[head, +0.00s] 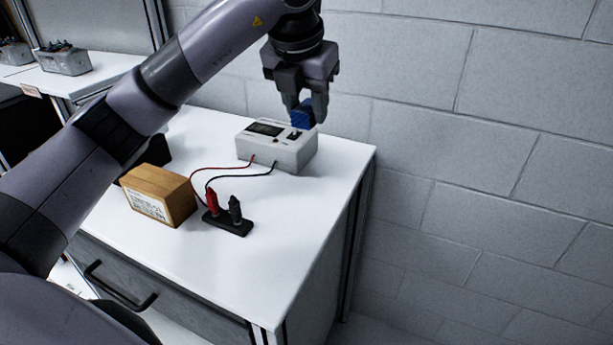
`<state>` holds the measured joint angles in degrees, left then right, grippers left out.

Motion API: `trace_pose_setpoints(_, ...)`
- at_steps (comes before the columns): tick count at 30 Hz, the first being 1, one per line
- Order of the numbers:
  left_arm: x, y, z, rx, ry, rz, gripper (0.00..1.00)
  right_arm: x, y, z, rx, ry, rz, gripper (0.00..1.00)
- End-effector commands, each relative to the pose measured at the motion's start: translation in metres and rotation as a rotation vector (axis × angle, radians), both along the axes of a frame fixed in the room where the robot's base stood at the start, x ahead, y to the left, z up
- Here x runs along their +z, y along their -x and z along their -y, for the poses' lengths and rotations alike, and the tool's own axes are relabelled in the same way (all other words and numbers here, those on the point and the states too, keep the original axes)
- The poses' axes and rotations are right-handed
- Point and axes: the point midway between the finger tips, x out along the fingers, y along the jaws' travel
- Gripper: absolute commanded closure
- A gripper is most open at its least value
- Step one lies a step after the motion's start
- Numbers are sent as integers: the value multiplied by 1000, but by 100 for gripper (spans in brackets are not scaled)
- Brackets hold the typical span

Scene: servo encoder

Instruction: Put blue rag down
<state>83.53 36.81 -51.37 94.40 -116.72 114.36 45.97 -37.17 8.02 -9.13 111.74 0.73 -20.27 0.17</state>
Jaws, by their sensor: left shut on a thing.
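A blue rag (302,117) is between the fingers of my left gripper (305,108), which is shut on it. The gripper points down over the back right of the white tabletop. The rag is at the top rear of a white box-shaped device (277,146) with a dark display. I cannot tell whether the rag touches the device or is just above or behind it. The fingers hide part of the rag. My right gripper is not in view.
A brown cardboard box (160,194) stands on the white table (270,265). A black holder (228,222) with red and black probes sits beside it, wired to the device. The front right tabletop is clear.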

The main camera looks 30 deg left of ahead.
Motion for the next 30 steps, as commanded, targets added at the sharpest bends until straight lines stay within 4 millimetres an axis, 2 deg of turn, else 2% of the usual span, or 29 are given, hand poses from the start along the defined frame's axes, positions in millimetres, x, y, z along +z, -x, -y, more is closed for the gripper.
trace_pose_setpoints(9,-84,2,-1,0,0,-8,84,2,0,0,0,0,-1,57)
trace_pose_setpoints(15,-130,1,-1,1,1,-6,84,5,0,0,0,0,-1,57)
trace_pose_setpoints(18,-143,1,-1,1,2,-5,84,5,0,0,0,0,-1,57)
trace_pose_setpoints(25,-160,1,-1,1,2,-5,84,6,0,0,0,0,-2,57)
trace_pose_setpoints(30,-186,1,-1,0,1,-6,84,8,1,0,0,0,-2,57)
